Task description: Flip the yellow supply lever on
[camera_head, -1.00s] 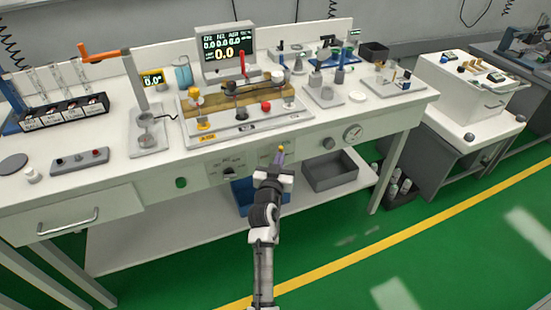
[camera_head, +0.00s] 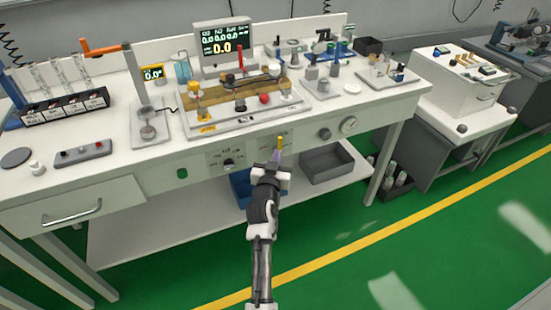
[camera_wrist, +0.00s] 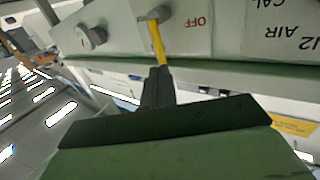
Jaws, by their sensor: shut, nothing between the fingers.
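The yellow supply lever (camera_wrist: 157,42) shows in the wrist view, attached to a grey pivot (camera_wrist: 160,13) on the pale front panel. An "OFF" label (camera_wrist: 194,21) is printed beside it. In the head view, the lever (camera_head: 280,142) is a small yellow spot on the bench front. My gripper (camera_head: 276,156) is in front of the panel there, just below the lever. In the wrist view, my gripper (camera_wrist: 158,82) has its dark fingers together at the lever's free end. They overlap it in the picture; I cannot tell whether they touch.
A grey knob (camera_wrist: 91,37) sits beside the lever's pivot in the wrist view. In the head view, a round gauge (camera_head: 349,125) is to the right on the bench front. A grey bin (camera_head: 327,165) and a blue bin (camera_head: 240,187) stand on the lower shelf.

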